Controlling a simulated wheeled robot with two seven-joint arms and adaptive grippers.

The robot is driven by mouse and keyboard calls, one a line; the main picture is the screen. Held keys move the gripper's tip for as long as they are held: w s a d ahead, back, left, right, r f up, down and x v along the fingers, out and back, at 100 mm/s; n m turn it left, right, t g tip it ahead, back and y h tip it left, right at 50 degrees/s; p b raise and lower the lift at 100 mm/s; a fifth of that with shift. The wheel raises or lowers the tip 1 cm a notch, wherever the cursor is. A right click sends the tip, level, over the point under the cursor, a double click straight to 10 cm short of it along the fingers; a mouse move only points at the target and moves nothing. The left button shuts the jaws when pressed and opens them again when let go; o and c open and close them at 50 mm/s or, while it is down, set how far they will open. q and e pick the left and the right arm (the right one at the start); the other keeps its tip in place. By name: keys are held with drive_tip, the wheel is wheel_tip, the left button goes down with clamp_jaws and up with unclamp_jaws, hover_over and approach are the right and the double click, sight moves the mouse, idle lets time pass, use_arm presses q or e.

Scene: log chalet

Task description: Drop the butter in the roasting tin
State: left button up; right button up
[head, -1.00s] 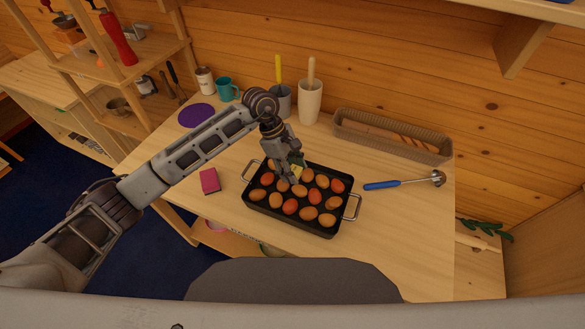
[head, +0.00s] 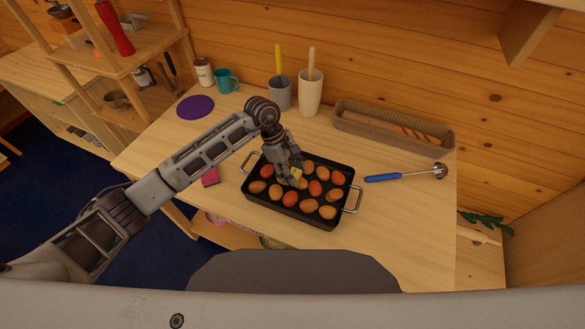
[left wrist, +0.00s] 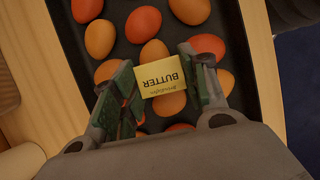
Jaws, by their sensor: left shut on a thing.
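The butter (left wrist: 161,78) is a small pale yellow block with dark lettering. In the left wrist view it sits between the two fingers of my left gripper (left wrist: 163,88), which is shut on it. In the head view the left gripper (head: 291,178) points down over the roasting tin, and a bit of the butter (head: 297,174) shows at the fingertips. The roasting tin (head: 300,216) is black and rectangular with wire handles and holds several brown and reddish eggs (head: 327,212). I cannot tell whether the butter touches the eggs. My right gripper is not in view.
A blue-handled ladle (head: 405,175) lies right of the tin. A long basket (head: 393,128), a white pot (head: 310,95), a grey pot (head: 280,95) and a teal mug (head: 226,80) stand along the back. A pink box (head: 210,177) is partly behind my arm.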

use_arm(q)
drive_tip(key=shift+f, duration=0.15)
drive_tip(key=o, duration=1)
drive_tip(key=shift+v, duration=6)
